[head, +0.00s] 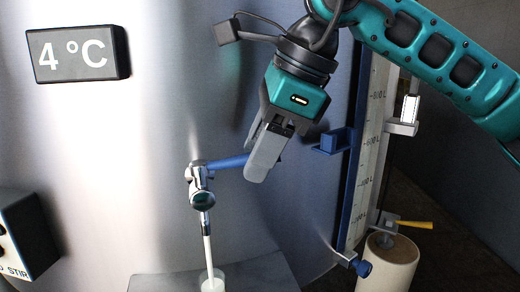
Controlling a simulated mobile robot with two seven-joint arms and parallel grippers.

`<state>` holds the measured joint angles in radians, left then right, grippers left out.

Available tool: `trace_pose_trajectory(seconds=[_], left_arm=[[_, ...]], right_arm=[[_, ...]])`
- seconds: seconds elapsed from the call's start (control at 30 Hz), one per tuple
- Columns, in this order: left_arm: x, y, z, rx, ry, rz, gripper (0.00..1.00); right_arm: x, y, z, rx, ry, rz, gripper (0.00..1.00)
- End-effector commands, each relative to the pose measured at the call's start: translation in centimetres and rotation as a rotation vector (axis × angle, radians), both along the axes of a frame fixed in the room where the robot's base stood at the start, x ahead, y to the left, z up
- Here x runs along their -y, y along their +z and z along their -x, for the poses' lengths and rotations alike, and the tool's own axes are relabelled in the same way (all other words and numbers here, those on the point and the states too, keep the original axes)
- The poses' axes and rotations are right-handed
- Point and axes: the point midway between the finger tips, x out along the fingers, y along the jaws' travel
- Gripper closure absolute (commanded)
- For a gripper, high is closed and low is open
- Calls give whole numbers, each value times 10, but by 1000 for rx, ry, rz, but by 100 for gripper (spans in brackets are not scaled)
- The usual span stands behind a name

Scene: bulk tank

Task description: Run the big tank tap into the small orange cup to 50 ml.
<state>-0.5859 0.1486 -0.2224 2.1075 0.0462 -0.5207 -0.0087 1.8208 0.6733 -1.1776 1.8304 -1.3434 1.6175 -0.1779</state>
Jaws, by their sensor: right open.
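The chrome tap (200,187) sticks out of the big steel tank (165,110). Its blue lever (230,162) points right. A white stream (207,240) runs from the spout down into a small pale cup (212,284) at the bottom edge of the head view. The cup is partly cut off; its fill level cannot be read, and no orange shows on it. My right gripper (262,152) is open, pointing down at the outer end of the lever. Its fingers cover part of the lever; contact cannot be told. My left gripper is not in view.
The cup stands by a grey ledge (255,275). A display (78,54) reads 4 °C. A stir control box (25,240) is at lower left. Right of the gripper are a blue-framed level gauge (368,150), a pale cylinder (388,265) and a yellow lever (415,224).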

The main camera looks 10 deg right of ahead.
Motion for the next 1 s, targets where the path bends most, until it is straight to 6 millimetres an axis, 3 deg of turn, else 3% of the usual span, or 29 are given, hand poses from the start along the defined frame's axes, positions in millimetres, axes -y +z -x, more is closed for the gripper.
trace_pose_trajectory(seconds=[0.13, 0.6, 1.0], left_arm=[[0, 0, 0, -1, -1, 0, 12], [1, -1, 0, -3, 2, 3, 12], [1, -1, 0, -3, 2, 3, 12]], right_arm=[[0, 0, 0, 0, 0, 0, 53], [0, 0, 0, 0, 0, 0, 98], [0, 0, 0, -1, 0, 2, 100]])
